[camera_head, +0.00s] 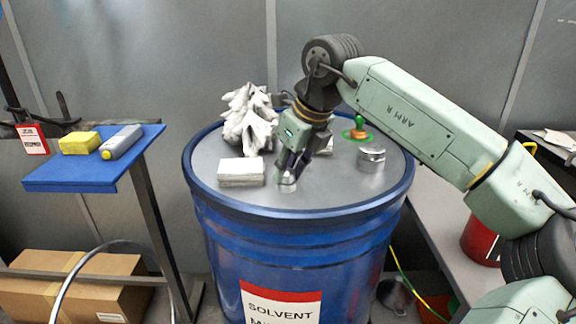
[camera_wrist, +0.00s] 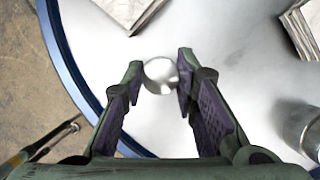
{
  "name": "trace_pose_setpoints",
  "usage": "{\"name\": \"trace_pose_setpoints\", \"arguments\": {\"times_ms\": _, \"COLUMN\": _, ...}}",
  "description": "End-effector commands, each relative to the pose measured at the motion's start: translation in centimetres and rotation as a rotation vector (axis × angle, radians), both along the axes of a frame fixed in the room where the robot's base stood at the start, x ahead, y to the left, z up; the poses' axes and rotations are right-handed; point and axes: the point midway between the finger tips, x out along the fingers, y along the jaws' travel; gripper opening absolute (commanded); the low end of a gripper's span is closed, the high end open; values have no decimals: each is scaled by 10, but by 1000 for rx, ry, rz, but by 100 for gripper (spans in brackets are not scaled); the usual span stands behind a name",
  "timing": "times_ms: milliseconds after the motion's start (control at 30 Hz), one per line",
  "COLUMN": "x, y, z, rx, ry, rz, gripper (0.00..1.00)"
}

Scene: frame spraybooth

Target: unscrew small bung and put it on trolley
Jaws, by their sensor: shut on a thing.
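The small bung (camera_head: 287,185) is a silvery round metal piece near the front of the grey lid of a blue drum (camera_head: 215,190). My gripper (camera_head: 289,174) reaches down from above and is shut on it. In the wrist view the bung (camera_wrist: 160,77) shows as a shiny disc between the fingertips (camera_wrist: 158,70). I cannot tell whether its thread is free of the lid. The trolley appears to be the blue-topped stand (camera_head: 65,180) at the left, with a yellow block (camera_head: 79,143) and a grey bottle-like item (camera_head: 122,142) on it.
On the lid, a folded white stack (camera_head: 241,172) and crumpled white cloth (camera_head: 248,118) lie left of my gripper. A larger silvery cylinder (camera_head: 371,158) and a green-and-orange fitting (camera_head: 358,130) are to the right. The trolley's front strip is clear. A cardboard box (camera_head: 75,285) is below.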

Motion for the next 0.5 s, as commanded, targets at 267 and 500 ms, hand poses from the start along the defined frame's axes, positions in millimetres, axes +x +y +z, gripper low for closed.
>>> {"name": "trace_pose_setpoints", "arguments": {"times_ms": 267, "x": 1, "y": 0, "z": 5, "rx": 4, "ry": 3, "rz": 228, "gripper": 4}}
{"name": "trace_pose_setpoints", "arguments": {"times_ms": 500, "x": 1, "y": -1, "z": 2, "rx": 1, "ry": 1, "rz": 393, "gripper": 4}}
